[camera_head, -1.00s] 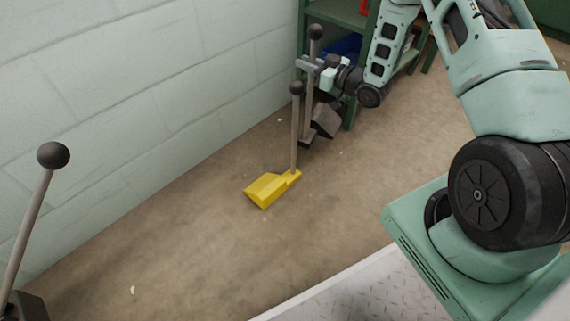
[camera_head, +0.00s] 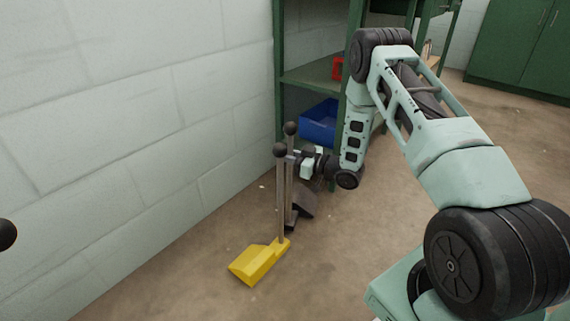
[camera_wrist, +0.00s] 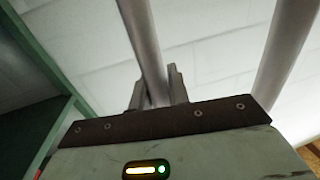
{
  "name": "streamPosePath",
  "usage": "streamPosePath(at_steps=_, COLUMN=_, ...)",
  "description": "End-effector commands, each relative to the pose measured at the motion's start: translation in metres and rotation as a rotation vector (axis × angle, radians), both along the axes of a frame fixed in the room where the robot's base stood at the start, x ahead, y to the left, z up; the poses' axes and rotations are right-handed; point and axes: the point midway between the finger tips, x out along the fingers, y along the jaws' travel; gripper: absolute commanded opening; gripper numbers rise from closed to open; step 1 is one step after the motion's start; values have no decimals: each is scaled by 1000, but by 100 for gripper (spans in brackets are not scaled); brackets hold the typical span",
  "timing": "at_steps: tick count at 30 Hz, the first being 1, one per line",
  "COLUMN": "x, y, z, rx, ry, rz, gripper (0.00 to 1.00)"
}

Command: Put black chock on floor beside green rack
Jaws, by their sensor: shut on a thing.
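The black chock (camera_head: 304,204) has a dark wedge and a tall grey handle with a black ball on top. It stands upright by the front of the green rack (camera_head: 312,76), low at the floor; I cannot tell whether it touches the floor. My gripper (camera_head: 294,158) is shut on its handle, below the ball. In the wrist view the handle (camera_wrist: 143,38) runs between the fingers of my gripper (camera_wrist: 158,88).
A yellow chock (camera_head: 257,263) with its own upright handle stands just in front of the black one; that handle (camera_wrist: 286,55) shows right in the wrist view. A blue bin (camera_head: 318,122) is in the rack. A block wall (camera_head: 130,130) runs along the left.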

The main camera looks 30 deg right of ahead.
Motion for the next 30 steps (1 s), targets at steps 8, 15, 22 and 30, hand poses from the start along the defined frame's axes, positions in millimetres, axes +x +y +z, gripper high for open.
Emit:
streamPosePath(at_steps=8, x=1, y=0, z=-11, rx=-3, ry=-7, rz=0, gripper=0)
streamPosePath(at_steps=15, x=0, y=0, z=-15, rx=0, ry=-1, rz=0, gripper=34)
streamPosePath(at_steps=22, x=0, y=0, z=-15, rx=0, ry=-1, rz=0, gripper=40)
streamPosePath(at_steps=30, x=-14, y=-10, z=-10, rx=0, ry=2, rz=-3, gripper=40)
